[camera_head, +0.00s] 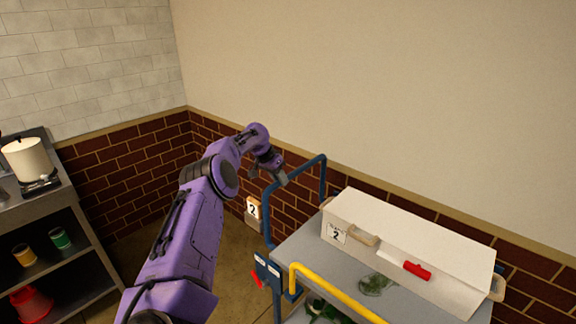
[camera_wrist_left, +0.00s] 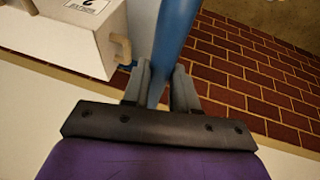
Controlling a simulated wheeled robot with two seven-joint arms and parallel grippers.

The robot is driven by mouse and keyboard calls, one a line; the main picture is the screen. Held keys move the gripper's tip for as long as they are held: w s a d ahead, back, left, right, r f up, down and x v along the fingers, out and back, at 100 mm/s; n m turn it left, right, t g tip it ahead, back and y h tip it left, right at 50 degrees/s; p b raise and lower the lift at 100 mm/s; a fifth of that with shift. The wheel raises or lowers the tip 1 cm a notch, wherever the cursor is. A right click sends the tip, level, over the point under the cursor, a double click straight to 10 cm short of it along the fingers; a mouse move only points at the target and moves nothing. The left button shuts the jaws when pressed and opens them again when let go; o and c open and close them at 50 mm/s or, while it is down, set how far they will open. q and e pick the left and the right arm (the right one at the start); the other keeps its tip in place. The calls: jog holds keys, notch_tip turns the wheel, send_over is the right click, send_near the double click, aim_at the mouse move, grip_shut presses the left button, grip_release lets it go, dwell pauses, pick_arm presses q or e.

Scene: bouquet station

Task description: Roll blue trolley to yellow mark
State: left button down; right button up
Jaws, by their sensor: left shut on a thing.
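The blue trolley (camera_head: 323,180) stands against the right-hand wall, with a tall blue push handle and a grey top deck. My left gripper (camera_head: 282,178) is at the upper part of that handle. In the left wrist view the blue handle bar (camera_wrist_left: 172,38) runs between the fingers of my left gripper (camera_wrist_left: 160,88), which is shut on it. A long white box (camera_head: 400,235) marked 2 sits on the deck. A yellow rail (camera_head: 335,293) runs along the deck's near side. No yellow floor mark can be made out. My right gripper is out of view.
A grey shelf unit (camera_head: 78,262) with a cream pot (camera_head: 27,160) and coloured containers stands at the left. Bare floor (camera_head: 232,262) shows between shelf and trolley.

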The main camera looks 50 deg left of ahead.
pick_arm(q)
jog(key=shift+a+r, duration=0.2)
jog(key=c, duration=1.3)
grip_release()
jog(key=o, duration=0.4)
jog(key=shift+a, duration=0.15)
jog(key=shift+f, duration=0.2)
jog(key=shift+r, duration=0.2)
jog(key=b+v, duration=0.1)
jog(key=v, duration=0.9)
jog(key=shift+s+a, duration=0.1)
jog(key=shift+s, duration=0.05)
